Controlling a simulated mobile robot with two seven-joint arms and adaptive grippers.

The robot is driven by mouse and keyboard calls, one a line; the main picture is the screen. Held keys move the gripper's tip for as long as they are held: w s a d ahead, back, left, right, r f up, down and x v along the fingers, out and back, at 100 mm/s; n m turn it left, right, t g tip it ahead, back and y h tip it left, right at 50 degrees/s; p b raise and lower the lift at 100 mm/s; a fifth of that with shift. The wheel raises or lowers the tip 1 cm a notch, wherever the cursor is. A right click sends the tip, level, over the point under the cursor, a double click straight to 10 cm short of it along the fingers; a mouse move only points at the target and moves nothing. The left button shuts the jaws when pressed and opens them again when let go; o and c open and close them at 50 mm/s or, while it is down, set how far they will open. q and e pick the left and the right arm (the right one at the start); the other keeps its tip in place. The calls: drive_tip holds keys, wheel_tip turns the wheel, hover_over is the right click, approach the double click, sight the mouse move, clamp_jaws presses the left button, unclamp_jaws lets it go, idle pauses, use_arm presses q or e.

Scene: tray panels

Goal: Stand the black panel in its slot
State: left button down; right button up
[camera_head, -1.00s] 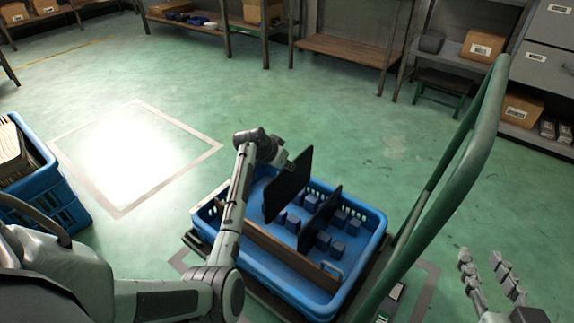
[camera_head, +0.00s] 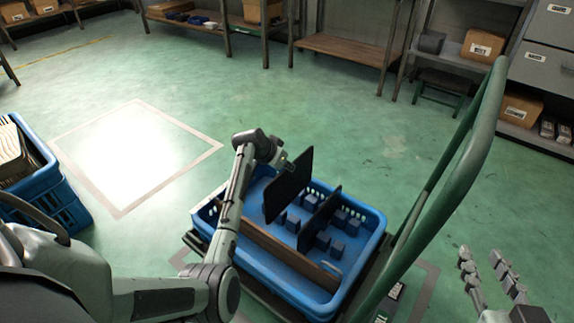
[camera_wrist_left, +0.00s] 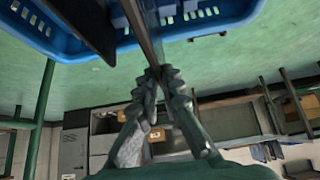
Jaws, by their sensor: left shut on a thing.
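The black panel (camera_head: 289,186) is upright, slightly tilted, at the far left part of the blue crate (camera_head: 372,243). My left gripper (camera_head: 287,164) is shut on its upper edge; the panel hides part of the fingertips. In the left wrist view the fingers (camera_wrist_left: 160,76) pinch the panel (camera_wrist_left: 147,32), seen nearly edge-on. Small dark blocks (camera_head: 322,241) stand in pairs on the crate floor, with gaps between them. Whether the held panel's lower edge touches the floor or sits between blocks I cannot tell. My right gripper (camera_head: 485,272) is open and empty at the lower right.
A second dark panel (camera_head: 320,217) stands among the blocks, right of the held one; it also shows in the left wrist view (camera_wrist_left: 84,22). A brown board (camera_head: 275,245) runs along the near side of the crate. A green cart handle (camera_head: 470,150) rises at right. Another blue crate (camera_head: 50,205) stands at left.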

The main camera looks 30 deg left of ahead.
use_arm(q)
wheel_tip(320, 180, down, 7)
drive_tip(key=b, duration=0.3)
drive_tip(key=shift+r, duration=0.15)
idle(1.0)
idle(0.4)
drive_tip(key=shift+f+b, duration=1.25)
drive_tip(key=shift+f, duration=0.9)
drive_tip(key=c, duration=1.6)
unclamp_jaws()
drive_tip(key=shift+s, duration=0.1)
